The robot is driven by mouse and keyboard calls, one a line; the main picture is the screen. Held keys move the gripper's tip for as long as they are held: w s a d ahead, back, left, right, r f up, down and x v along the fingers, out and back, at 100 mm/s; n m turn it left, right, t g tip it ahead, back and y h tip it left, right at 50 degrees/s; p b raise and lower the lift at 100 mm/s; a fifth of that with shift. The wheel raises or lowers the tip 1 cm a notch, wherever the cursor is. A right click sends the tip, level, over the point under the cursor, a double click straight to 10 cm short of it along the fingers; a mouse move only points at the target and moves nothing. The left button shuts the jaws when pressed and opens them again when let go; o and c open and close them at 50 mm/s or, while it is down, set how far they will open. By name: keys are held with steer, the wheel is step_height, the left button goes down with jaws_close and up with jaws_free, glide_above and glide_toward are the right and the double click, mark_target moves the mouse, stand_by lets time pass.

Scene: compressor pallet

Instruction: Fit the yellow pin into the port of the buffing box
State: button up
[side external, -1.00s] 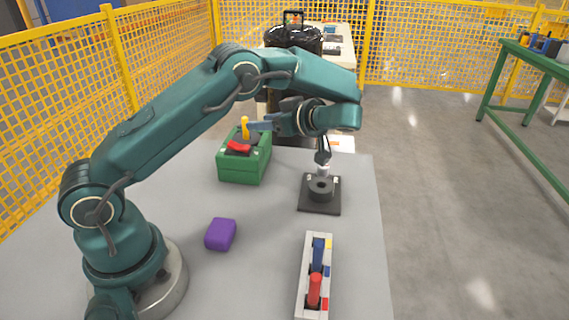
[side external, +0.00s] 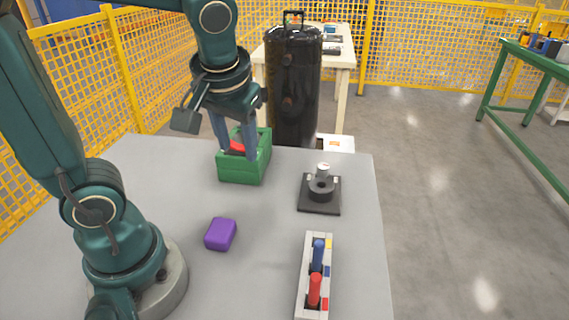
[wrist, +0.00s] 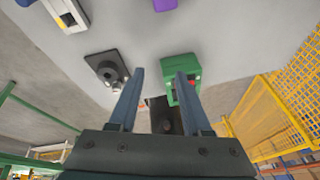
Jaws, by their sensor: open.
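A green box (side external: 243,172) with a red part (side external: 237,147) on top stands at the back of the grey table; I take it as the buffing box. It also shows in the wrist view (wrist: 172,66). My gripper (side external: 237,154) points down at this box, its two fingers apart. In the wrist view my gripper (wrist: 160,72) is open, and its right finger covers part of the green box. I cannot make out the yellow pin now; the gripper and its fingers hide part of the box top. The port cannot be made out either.
A black plate with a round collar (side external: 320,190) stands right of the green box. A pale rack (side external: 303,284) holds a blue pin (side external: 318,254) and a red pin (side external: 314,290); its yellow-marked end is empty. A purple block (side external: 220,234) lies in front. A black tank (side external: 293,85) stands behind the table.

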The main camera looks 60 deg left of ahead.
steer(key=s+d+m+t+h, duration=0.3)
steer(key=s+d+m, duration=0.1)
steer(key=d+m, duration=0.1)
steer(key=shift+s+d+f+m, duration=0.35)
steer(key=shift+s+d+m, duration=0.05)
steer(key=shift+d, duration=0.05)
